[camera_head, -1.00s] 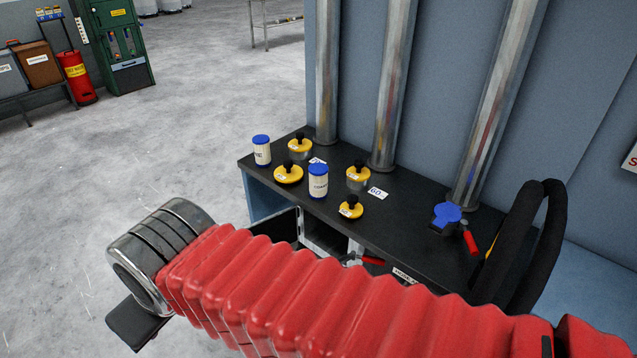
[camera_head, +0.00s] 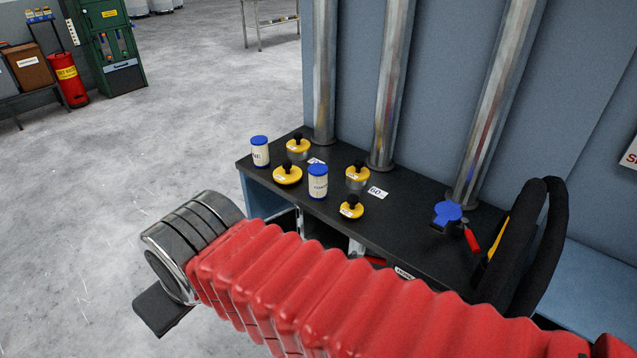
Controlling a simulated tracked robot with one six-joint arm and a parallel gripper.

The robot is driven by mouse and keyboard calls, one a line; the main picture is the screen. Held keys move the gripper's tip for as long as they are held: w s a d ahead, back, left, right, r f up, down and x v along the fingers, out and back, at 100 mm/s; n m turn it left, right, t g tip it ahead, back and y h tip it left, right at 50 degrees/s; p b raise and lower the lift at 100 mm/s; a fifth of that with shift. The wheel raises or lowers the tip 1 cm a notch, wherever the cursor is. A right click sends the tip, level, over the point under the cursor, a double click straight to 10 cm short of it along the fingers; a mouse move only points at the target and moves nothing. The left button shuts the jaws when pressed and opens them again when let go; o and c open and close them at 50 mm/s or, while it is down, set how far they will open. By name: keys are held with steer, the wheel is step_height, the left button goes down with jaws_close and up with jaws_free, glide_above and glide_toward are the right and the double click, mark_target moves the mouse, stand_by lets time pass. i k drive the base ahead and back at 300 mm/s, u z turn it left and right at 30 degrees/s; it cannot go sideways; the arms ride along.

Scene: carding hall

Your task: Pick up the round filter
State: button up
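No thing in view is plainly marked as the round filter. Round yellow pieces with black knobs stand on the black bench top (camera_head: 420,221): a wide flat one (camera_head: 288,175) at left, a taller one (camera_head: 297,149) behind it, another taller one (camera_head: 358,178) to the right, and a small flat one (camera_head: 351,209) nearest the front. My red-sleeved arm crosses the foreground, with a metal joint at its left end. My gripper's fingers do not show. The arm hides part of the open compartment (camera_head: 313,222) below the bench top, so its contents are mostly hidden.
Two white jars with blue lids, one at left (camera_head: 260,154) and one among the yellow pieces (camera_head: 318,185), stand on the bench. A blue-capped fitting (camera_head: 447,213) and a red handle (camera_head: 472,241) are at right. Metal pipes (camera_head: 395,85) rise behind.

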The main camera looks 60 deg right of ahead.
mark_target(317, 173)
steer(key=i, duration=1)
